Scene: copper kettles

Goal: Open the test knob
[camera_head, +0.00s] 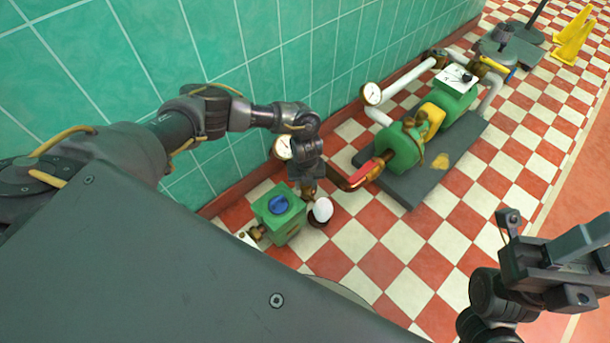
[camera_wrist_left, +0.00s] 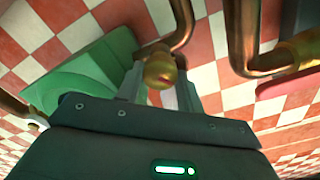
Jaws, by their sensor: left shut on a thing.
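A small round brass knob (camera_wrist_left: 160,70), which I take for the test knob, shows in the left wrist view beside a green housing (camera_wrist_left: 95,70) and a copper pipe (camera_wrist_left: 182,25). My left gripper (camera_wrist_left: 161,84) has one finger on each side of the knob and is shut on it. In the head view my left gripper (camera_head: 308,191) points down beside a green box (camera_head: 280,213) with a blue dial (camera_head: 278,205). The wrist and fingers hide most of the knob there. My right gripper (camera_head: 560,270) is at the lower right, away from the fittings; its jaw opening is unclear.
A white round cap (camera_head: 322,210) stands close right of the left gripper. A gauge (camera_head: 283,148) and a red-handled copper pipe (camera_head: 365,175) are near it. A green pump (camera_head: 405,147) sits on a grey base.

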